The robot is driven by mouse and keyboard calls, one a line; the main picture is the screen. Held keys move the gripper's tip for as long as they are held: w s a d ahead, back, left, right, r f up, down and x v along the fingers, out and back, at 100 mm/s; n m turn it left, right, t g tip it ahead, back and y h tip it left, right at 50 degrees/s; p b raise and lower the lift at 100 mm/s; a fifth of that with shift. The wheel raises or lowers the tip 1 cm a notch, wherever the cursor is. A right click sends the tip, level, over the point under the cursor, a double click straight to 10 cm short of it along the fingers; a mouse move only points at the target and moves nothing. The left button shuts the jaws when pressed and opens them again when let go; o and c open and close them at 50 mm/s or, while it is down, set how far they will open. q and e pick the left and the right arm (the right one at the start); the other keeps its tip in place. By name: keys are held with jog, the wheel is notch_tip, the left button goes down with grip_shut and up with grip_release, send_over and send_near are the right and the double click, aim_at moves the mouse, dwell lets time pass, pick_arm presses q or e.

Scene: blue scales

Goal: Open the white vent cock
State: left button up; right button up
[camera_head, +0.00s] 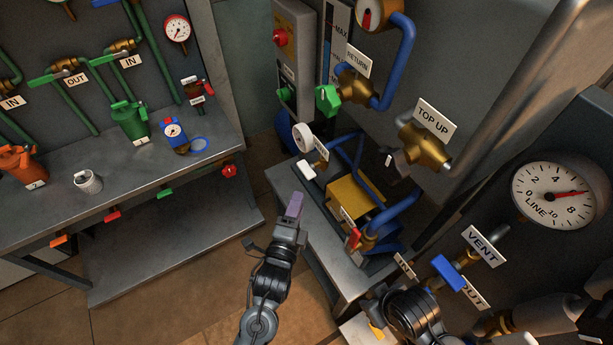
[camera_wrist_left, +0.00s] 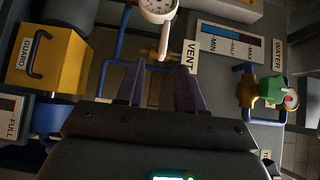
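The white vent cock has a white lever (camera_head: 306,170) below a small white gauge (camera_head: 303,137) in the head view, with a tag (camera_head: 321,148) beside it. In the left wrist view its pale lever (camera_wrist_left: 165,66) shows beyond the fingers, in line with the gap, next to the VENT label (camera_wrist_left: 190,57). My left gripper (camera_head: 294,206) has purple fingers just short of the lever. The wrist view shows the left fingers (camera_wrist_left: 161,88) apart, with no clear contact. Dark parts of my right arm show at the lower right; its fingertips cannot be made out.
A yellow guard box (camera_head: 355,198) and a red-handled valve (camera_head: 353,238) stand right of the left gripper. Blue pipes run close by. Another VENT label (camera_head: 480,246) sits by a blue lever (camera_head: 448,272). A bench (camera_head: 120,205) with cans is at left; floor between is clear.

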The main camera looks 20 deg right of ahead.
aim_at(305, 168)
pick_arm(q)
jog(key=x, duration=0.7)
jog(key=b+x, duration=0.1)
jog(key=x, duration=0.3)
jog(key=shift+w+a+r, duration=0.15)
jog(key=shift+w+r, duration=0.15)
grip_shut()
